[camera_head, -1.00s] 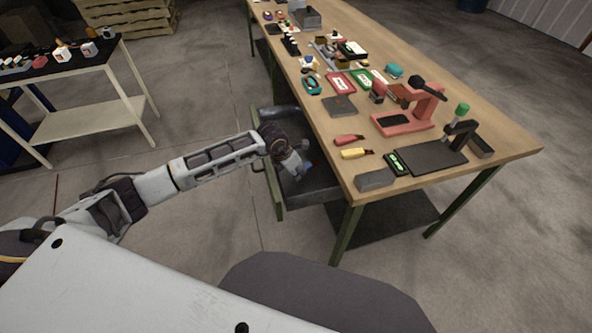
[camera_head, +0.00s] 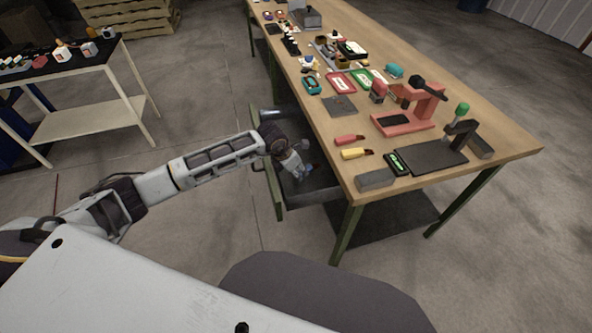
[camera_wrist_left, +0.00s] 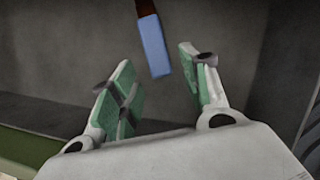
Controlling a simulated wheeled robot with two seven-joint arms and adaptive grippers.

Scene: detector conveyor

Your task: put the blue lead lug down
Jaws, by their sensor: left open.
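The blue lead lug (camera_wrist_left: 153,46) shows in the left wrist view as a blue block with a dark brown end, over the grey inside of the open drawer. It is beyond my left gripper (camera_wrist_left: 155,85), whose two green-padded fingers are spread apart with nothing between them. In the head view my left gripper (camera_head: 303,172) reaches into the open drawer (camera_head: 322,190) under the table edge. The lug is small there and partly hidden by the gripper. Whether the lug rests flat on the drawer floor is hard to tell. My right gripper is out of view.
The wooden table (camera_head: 470,110) carries a red press (camera_head: 405,122), a dark plate (camera_head: 430,158), red and yellow handled tools and a grey block (camera_head: 375,180) near its front edge. The drawer's green front (camera_head: 274,187) stands out left of the table. A side cart (camera_head: 80,125) is at far left.

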